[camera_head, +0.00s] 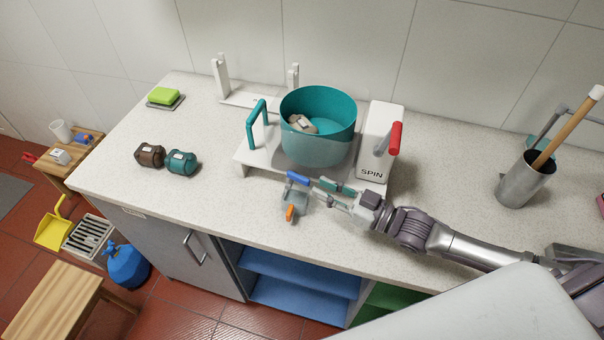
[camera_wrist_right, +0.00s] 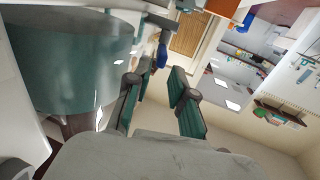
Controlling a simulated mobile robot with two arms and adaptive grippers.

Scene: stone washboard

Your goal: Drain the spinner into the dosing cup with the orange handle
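The spinner (camera_head: 318,145) is a teal tub on a white base, with a beige bundle (camera_head: 302,124) inside. A red lever (camera_head: 395,138) is on its SPIN housing, and a teal handle (camera_head: 257,122) stands at left. A blue lever (camera_head: 297,177) shows at the base's front. The small grey dosing cup (camera_head: 297,199) with its orange handle (camera_head: 290,212) is just below that lever, partly hidden. My right gripper (camera_head: 321,192) is open just right of the cup and blue lever; its spread fingers show in the right wrist view (camera_wrist_right: 157,82). I see nothing between them. My left gripper is not in view.
Brown (camera_head: 149,155) and teal (camera_head: 181,162) rolled bundles lie on the counter at left. A green block (camera_head: 163,95) lies behind them. A metal canister (camera_head: 524,181) with a wooden-handled tool stands at right. The counter's front edge runs close below the cup.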

